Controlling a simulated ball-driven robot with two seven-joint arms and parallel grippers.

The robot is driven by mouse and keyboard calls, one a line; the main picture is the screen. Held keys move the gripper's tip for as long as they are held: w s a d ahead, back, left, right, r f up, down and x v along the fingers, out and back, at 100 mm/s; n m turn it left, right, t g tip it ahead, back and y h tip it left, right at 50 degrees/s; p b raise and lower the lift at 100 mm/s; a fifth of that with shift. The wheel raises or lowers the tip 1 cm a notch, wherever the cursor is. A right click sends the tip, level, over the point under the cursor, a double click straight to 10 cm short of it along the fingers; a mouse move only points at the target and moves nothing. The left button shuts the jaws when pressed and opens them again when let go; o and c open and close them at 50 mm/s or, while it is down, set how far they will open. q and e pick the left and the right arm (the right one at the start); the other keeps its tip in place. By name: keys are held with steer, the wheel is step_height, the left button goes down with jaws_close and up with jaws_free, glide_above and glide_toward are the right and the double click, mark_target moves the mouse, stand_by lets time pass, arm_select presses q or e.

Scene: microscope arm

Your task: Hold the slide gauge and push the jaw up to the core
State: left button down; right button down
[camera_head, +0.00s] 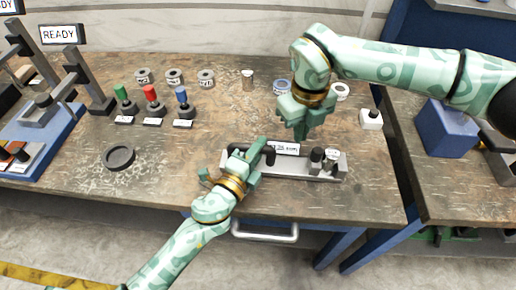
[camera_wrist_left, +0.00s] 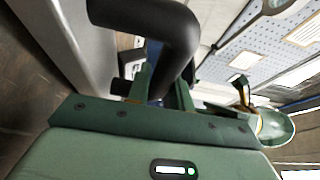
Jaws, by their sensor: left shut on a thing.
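The slide gauge (camera_head: 297,173), a grey bar with a white readout label (camera_head: 285,149), lies near the front edge of the bench. My left gripper (camera_head: 262,154) is shut on its black handle (camera_head: 270,154) at the left end. In the left wrist view the bent black handle (camera_wrist_left: 180,35) passes between the fingers (camera_wrist_left: 165,88). At the gauge's right end stand a dark-topped knob (camera_head: 317,154) and a short labelled cylinder (camera_head: 332,157); I cannot tell surely which is jaw or core. My right gripper (camera_head: 301,132) points down above the gauge; its finger gap is unclear.
Green, red and blue handled tools (camera_head: 152,100) stand at the left, with several labelled rings (camera_head: 174,77) behind them. A dark round dish (camera_head: 119,158) lies at front left. A white block with a black knob (camera_head: 371,119) stands right.

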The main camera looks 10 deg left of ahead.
arm_select(q)
steer(key=shift+d+r, duration=0.1)
steer(key=shift+r, duration=0.15)
steer(key=c, duration=1.1)
jaws_free()
steer(key=shift+c, duration=0.2)
steer(key=shift+f, duration=0.1)
